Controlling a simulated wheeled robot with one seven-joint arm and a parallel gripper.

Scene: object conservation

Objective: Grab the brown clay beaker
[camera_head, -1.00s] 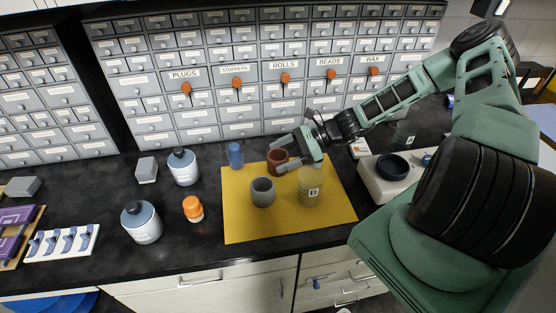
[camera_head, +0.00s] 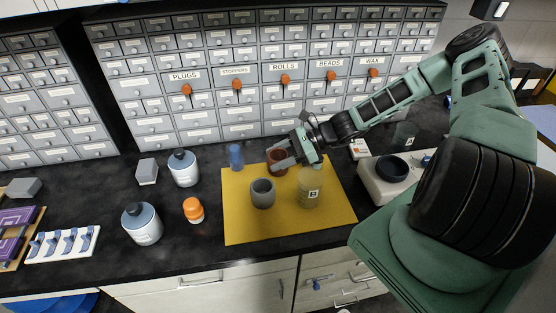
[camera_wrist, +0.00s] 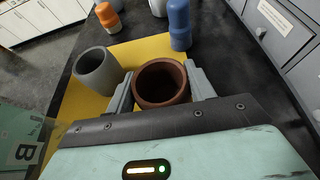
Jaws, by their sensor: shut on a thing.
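The brown clay beaker (camera_head: 276,156) is at the back of the yellow mat (camera_head: 240,225). My gripper (camera_head: 283,155) is shut on it, coming from the right. In the wrist view the beaker (camera_wrist: 161,84) sits between my two fingers (camera_wrist: 161,90), its open mouth facing the camera. In the head view a finger covers part of the beaker. I cannot tell whether its base touches the mat.
A grey beaker (camera_head: 262,193) and a clear beaker marked B (camera_head: 309,190) stand close in front on the mat. A blue cylinder (camera_head: 236,156) stands to the left. An orange-capped bottle (camera_head: 193,210) is farther left. Drawer cabinets (camera_head: 270,80) stand behind.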

